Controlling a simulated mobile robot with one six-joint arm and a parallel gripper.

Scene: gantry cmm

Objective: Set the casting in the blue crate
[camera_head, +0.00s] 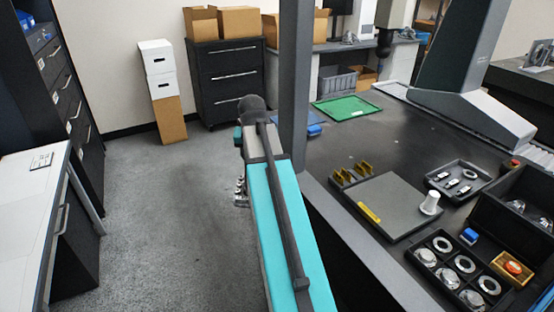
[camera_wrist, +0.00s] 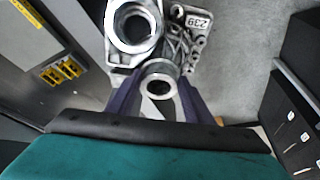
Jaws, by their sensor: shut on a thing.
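The casting (camera_wrist: 117,42) is a silvery metal part with a large round bore, a smaller round boss and a plate marked 239. It fills the top middle of the wrist view. My gripper (camera_wrist: 159,88) is shut on it, with dark fingers on either side of the small boss. In the head view a bit of the casting (camera_head: 240,192) shows left of my teal arm, above the floor; the arm hides my gripper there. A blue, low thing (camera_head: 312,130) lies on the dark table behind the post, partly hidden; I cannot tell if it is the crate.
A dark post (camera_head: 294,90) stands right beside my arm. The dark table (camera_head: 340,146) holds a green tray (camera_head: 345,107), a grey plate (camera_head: 385,205) and a black tray of metal parts (camera_head: 455,268). Drawers (camera_head: 228,80) stand at the back. The floor on the left is clear.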

